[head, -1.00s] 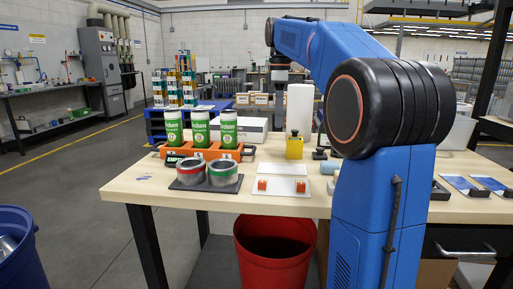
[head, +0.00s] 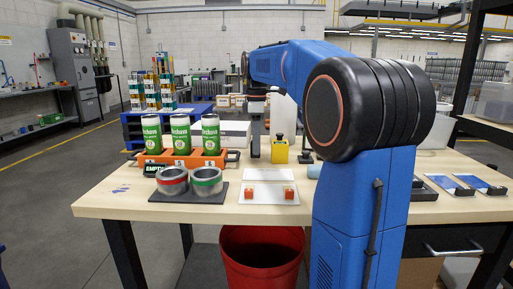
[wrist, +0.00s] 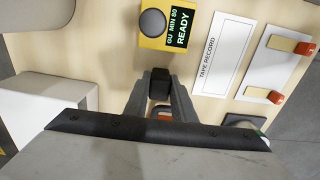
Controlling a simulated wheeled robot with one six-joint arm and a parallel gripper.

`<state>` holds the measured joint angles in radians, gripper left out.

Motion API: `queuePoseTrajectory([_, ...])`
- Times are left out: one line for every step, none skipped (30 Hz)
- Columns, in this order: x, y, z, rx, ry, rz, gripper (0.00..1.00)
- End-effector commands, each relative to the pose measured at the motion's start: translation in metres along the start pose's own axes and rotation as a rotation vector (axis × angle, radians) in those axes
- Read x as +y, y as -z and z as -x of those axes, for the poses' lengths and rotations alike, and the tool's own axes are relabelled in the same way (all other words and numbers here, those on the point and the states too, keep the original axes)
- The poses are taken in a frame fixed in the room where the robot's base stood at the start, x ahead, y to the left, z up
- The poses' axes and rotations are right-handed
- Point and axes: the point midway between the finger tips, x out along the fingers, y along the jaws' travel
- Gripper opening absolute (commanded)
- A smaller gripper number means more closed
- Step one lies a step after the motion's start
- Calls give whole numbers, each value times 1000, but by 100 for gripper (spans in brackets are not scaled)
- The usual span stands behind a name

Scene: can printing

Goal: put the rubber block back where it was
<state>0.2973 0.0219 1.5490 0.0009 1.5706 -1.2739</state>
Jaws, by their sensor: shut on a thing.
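My gripper (wrist: 160,90) is shut on a small dark block, the rubber block (wrist: 160,80), in the wrist view. The block sits between the fingertips, over the wooden table, just beside the yellow tester (wrist: 167,25) with its lit READY screen. I cannot tell whether the block touches the table. The block cannot be made out there.
Three green cans (head: 182,133) stand in the rack. Two ringed grey cups (head: 190,181) sit on a dark mat in front. A white card marked TAPE RECORD (wrist: 218,55) and a white plate with two red-tipped blocks (wrist: 283,55) lie nearby. A white box (wrist: 40,105) is at left.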

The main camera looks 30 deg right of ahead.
Motion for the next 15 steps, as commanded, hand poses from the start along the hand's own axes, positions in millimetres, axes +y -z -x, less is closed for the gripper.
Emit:
queuePoseTrajectory([0,0,-6,0,1,0,1])
queuePoseTrajectory([-1,0,-9,0,1,0,1])
queuePoseTrajectory([0,0,-11,0,0,0,1])
queuePoseTrajectory([0,0,-12,0,0,0,1])
queuePoseTrajectory([0,0,-12,0,-1,0,1])
queuePoseTrajectory([0,0,-12,0,-1,0,1])
queuePoseTrajectory([0,0,-11,0,-1,0,1])
queuePoseTrajectory([0,0,-11,0,-1,0,1])
queuePoseTrajectory([0,0,-11,0,-1,0,1])
queuePoseTrajectory([0,0,-12,0,-1,0,1])
queuePoseTrajectory([0,0,-12,0,0,0,1])
queuePoseTrajectory([0,0,-13,0,0,0,1])
queuePoseTrajectory([0,0,-13,0,0,0,1])
queuePoseTrajectory([0,0,-14,0,0,0,1])
queuePoseTrajectory([0,0,-14,0,-1,0,33])
